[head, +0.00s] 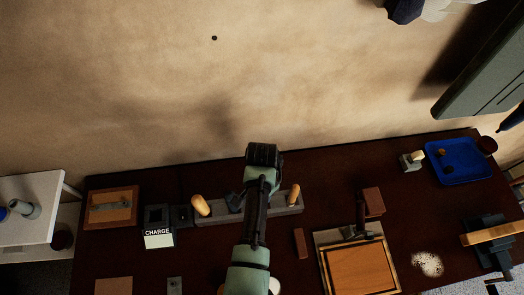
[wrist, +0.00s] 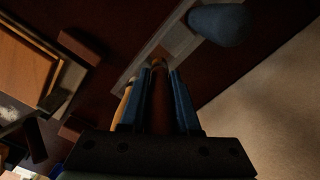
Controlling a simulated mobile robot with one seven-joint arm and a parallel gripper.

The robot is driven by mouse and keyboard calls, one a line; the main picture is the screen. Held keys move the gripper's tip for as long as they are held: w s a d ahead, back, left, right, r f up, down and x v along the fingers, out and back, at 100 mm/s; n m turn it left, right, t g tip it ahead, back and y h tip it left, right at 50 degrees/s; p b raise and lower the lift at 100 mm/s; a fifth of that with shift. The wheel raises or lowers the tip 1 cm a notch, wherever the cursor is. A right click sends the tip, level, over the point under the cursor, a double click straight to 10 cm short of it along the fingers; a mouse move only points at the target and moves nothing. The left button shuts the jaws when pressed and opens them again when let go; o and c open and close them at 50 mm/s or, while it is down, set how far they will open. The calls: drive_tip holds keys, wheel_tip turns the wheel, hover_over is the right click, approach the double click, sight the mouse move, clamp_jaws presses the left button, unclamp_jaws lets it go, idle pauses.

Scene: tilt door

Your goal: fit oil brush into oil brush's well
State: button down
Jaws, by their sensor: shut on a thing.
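A long grey rack (head: 288,210) lies on the dark workbench, partly hidden by my arm. In the wrist view my gripper (wrist: 160,80) is shut on a slim brown piece (wrist: 160,100), seemingly the oil brush. Its far end points toward the pale rack (wrist: 152,48); I cannot tell whether it touches or enters a well. A large blue knob (wrist: 218,25) stands beyond. My fingers are hidden in the head view.
Left of the rack are a black box with a "CHARGE" sign (head: 159,240) and a wooden tray (head: 111,222). A brown block (head: 300,243) and a framed wooden board (head: 357,268) lie right. A blue tray (head: 459,174) sits far right. The wall rises behind the bench.

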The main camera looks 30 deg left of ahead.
drive_tip(key=shift+f+b, duration=2.4)
drive_tip(key=shift+f, duration=0.65)
drive_tip(key=c, duration=0.6)
unclamp_jaws()
drive_tip(key=shift+o, duration=0.2)
drive_tip(key=shift+r, duration=0.15)
wheel_tip(320, 180, up, 13)
drive_tip(key=shift+f+b, duration=0.1)
drive_tip(key=shift+b, duration=0.2)
